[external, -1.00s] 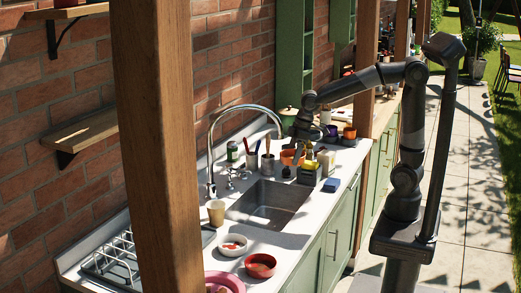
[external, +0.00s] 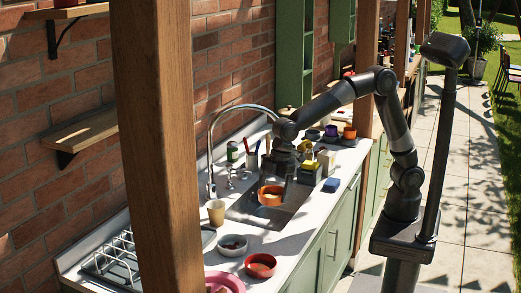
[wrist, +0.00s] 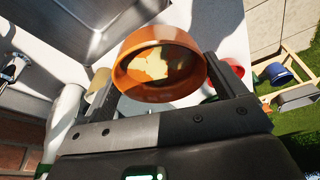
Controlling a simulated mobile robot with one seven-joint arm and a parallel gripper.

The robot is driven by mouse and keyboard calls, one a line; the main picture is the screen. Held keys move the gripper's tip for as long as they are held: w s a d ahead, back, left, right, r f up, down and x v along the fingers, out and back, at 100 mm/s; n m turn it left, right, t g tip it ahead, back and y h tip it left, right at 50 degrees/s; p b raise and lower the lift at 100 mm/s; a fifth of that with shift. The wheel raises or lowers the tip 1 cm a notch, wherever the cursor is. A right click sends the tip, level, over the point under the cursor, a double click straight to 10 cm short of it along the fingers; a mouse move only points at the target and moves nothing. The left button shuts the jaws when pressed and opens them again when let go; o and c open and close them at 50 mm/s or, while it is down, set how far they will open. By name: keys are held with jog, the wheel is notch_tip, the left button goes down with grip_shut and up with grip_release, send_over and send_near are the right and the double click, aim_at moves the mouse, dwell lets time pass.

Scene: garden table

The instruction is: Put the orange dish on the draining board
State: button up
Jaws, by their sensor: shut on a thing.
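The orange dish (external: 271,196) is held above the sink in the external view, slightly tilted. In the wrist view the orange dish (wrist: 160,92) sits between the two fingers, its hollow showing with patches of sunlight inside. My gripper (external: 278,180) is shut on it, pointing down from the arm. The draining board (external: 112,262), with a white wire rack on it, lies at the near left end of the counter. It is partly hidden by the wooden post.
The sink (external: 243,210) and its tall tap (external: 210,150) are beside the dish. A tan cup (external: 216,212), a white bowl (external: 232,246), a red bowl (external: 260,266) and a pink plate (external: 226,282) stand on the counter nearer. A caddy (external: 308,173) and blue sponge (external: 330,185) are behind.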

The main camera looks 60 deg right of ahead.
jog(key=shift+s+a+f+n, duration=0.15)
jog(key=shift+s+a, duration=0.05)
jog(key=shift+a, duration=0.3)
jog(key=shift+s+a+f+n, duration=0.1)
jog(key=shift+s+a+n, duration=0.05)
jog(key=shift+a, duration=0.3)
jog(key=s+a+f, duration=0.1)
jog(key=a+f, duration=0.1)
jog(key=a, duration=0.1)
jog(key=s+a+f, duration=0.2)
jog(key=a, duration=0.2)
jog(key=s+a+f, duration=0.1)
jog(key=a+f, duration=0.2)
jog(key=shift+s+a+f, duration=0.1)
jog(key=shift+s+a, duration=0.3)
jog(key=shift+f, duration=1.95)
jog(key=shift+f, duration=0.15)
jog(key=o, duration=0.8)
jog(key=w+v, duration=0.1)
jog(key=v, duration=1.1)
jog(key=shift+s, duration=0.45)
jog(key=shift+r, duration=0.25)
